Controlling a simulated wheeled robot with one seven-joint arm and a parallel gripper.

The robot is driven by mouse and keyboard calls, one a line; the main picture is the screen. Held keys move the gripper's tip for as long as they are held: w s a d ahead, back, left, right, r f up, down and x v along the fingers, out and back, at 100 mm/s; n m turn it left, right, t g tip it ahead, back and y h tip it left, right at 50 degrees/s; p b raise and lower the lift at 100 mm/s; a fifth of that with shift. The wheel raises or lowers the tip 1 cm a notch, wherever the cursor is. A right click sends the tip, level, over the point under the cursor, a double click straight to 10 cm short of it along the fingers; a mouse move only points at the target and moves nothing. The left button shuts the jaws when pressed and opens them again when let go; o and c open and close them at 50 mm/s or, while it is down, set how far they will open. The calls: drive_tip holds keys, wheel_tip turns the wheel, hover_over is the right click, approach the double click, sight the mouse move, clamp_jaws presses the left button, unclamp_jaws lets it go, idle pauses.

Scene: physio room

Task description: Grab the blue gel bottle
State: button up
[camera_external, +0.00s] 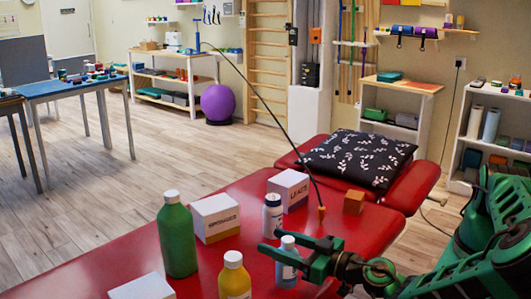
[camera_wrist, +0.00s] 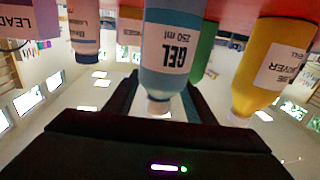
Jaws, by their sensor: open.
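The blue gel bottle (camera_external: 287,268) stands upright on the red treatment table, with a white cap. In the wrist view, which is upside down, the gel bottle (camera_wrist: 170,50) shows its GEL 250 ml label and lies in line with the gap between my fingers. My gripper (camera_external: 271,242) is open, its fingers level and pointing left at the height of the bottle's upper part. In the wrist view my gripper (camera_wrist: 163,85) has one dark finger on each side of the bottle's cap end. I cannot tell whether either finger touches it.
A yellow bottle (camera_external: 234,280) and a green bottle (camera_external: 178,240) stand left of the gel bottle. A white bottle (camera_external: 272,216), a sponges box (camera_external: 215,218) and a leads box (camera_external: 288,188) stand behind.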

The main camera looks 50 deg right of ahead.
drive_tip(key=shift+w+a, duration=0.1)
drive_tip(key=shift+w, duration=0.55)
clamp_jaws()
drive_tip(key=shift+f, duration=0.1)
